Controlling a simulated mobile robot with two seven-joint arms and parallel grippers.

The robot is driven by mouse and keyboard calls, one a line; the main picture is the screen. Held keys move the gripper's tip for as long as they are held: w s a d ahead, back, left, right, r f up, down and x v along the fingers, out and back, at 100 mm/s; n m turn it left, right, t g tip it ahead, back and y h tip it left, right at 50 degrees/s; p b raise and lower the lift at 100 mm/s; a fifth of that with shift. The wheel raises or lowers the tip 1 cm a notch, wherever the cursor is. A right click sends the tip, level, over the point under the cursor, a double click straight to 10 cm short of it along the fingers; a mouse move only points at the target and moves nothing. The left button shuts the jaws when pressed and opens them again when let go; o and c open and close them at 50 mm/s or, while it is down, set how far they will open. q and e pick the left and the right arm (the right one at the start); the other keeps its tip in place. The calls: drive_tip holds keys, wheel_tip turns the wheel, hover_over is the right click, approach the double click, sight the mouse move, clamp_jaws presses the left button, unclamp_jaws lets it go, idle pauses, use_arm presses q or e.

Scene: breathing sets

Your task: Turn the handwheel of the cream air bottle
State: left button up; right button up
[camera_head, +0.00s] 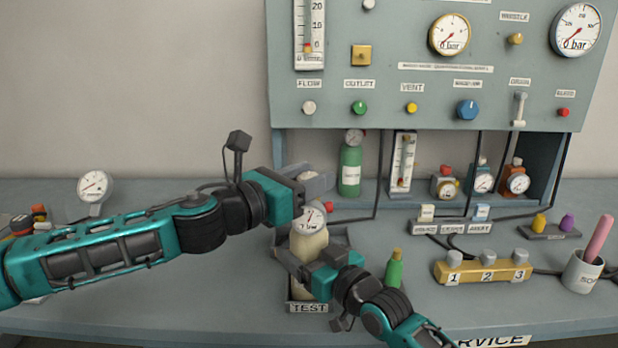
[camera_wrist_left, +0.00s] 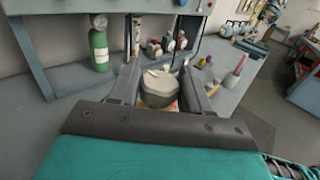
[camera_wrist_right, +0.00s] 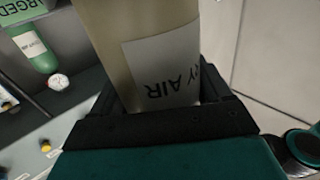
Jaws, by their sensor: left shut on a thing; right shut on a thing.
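The cream air bottle (camera_head: 308,245) stands in the tray marked TEST (camera_head: 308,308), with a round gauge (camera_head: 311,217) near its top. My left gripper (camera_head: 316,186) is at the bottle's top, shut on the pale handwheel (camera_wrist_left: 158,88), which sits between its fingers in the left wrist view. In the head view the fingers and arm hide most of the wheel. My right gripper (camera_head: 312,270) is lower, shut on the bottle's body. The right wrist view shows the cream body (camera_wrist_right: 125,55) and its white AIR label (camera_wrist_right: 165,70) between the fingers.
A grey gauge panel (camera_head: 420,85) stands behind. A large green bottle (camera_head: 350,170) is on the shelf below it. A small green bottle (camera_head: 393,270) stands close right of my right gripper. A yellow numbered block (camera_head: 485,271) and a cup (camera_head: 582,272) are further right.

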use_arm(q)
drive_tip(key=o, duration=1)
drive_tip(key=v, duration=1.2)
